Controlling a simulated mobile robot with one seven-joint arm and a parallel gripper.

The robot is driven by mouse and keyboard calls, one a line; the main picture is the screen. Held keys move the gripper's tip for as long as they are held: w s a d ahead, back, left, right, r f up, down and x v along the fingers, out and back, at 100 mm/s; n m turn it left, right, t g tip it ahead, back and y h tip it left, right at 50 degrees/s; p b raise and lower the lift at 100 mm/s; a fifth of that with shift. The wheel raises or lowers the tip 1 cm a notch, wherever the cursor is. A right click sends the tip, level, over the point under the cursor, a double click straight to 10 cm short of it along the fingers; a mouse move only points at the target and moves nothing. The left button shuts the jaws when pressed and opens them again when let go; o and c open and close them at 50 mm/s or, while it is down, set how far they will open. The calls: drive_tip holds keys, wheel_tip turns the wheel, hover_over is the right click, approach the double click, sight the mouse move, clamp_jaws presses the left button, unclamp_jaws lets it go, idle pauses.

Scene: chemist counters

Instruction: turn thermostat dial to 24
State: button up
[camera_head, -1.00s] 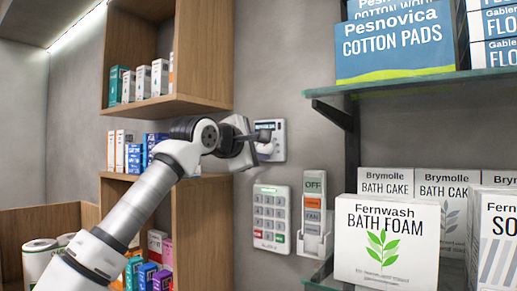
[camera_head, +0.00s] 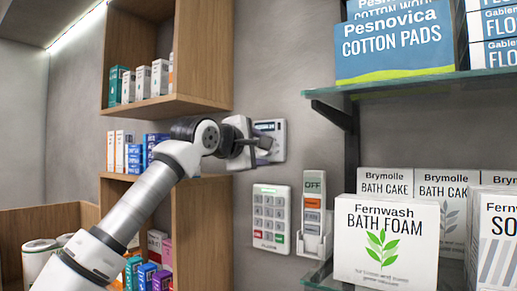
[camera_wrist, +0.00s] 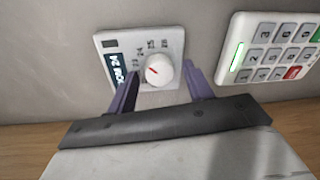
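The thermostat (camera_head: 279,143) is a white panel on the grey wall; in the wrist view it (camera_wrist: 112,40) appears turned sideways. Its round white dial (camera_wrist: 162,76) has a red pointer aimed up and left, toward the 23 and 24 marks; the exact reading is hard to tell. A dark display strip beside the scale shows small text. My gripper (camera_head: 262,145) is at the thermostat's front. In the wrist view its dark fingers (camera_wrist: 162,70) are apart, one on each side of the dial, with visible gaps. In the head view the gripper hides the dial.
A keypad (camera_head: 270,217) is on the wall just below, and a holder with an OFF-marked remote (camera_head: 314,205) is beside it. A wooden shelf unit (camera_head: 206,215) is left of the thermostat. A glass shelf (camera_head: 420,83) with boxes juts out to the right.

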drive_tip(key=shift+a, duration=0.1)
drive_tip(key=shift+b+v, duration=2.5)
drive_tip(key=shift+v, duration=4.35)
drive_tip(key=shift+s, duration=0.1)
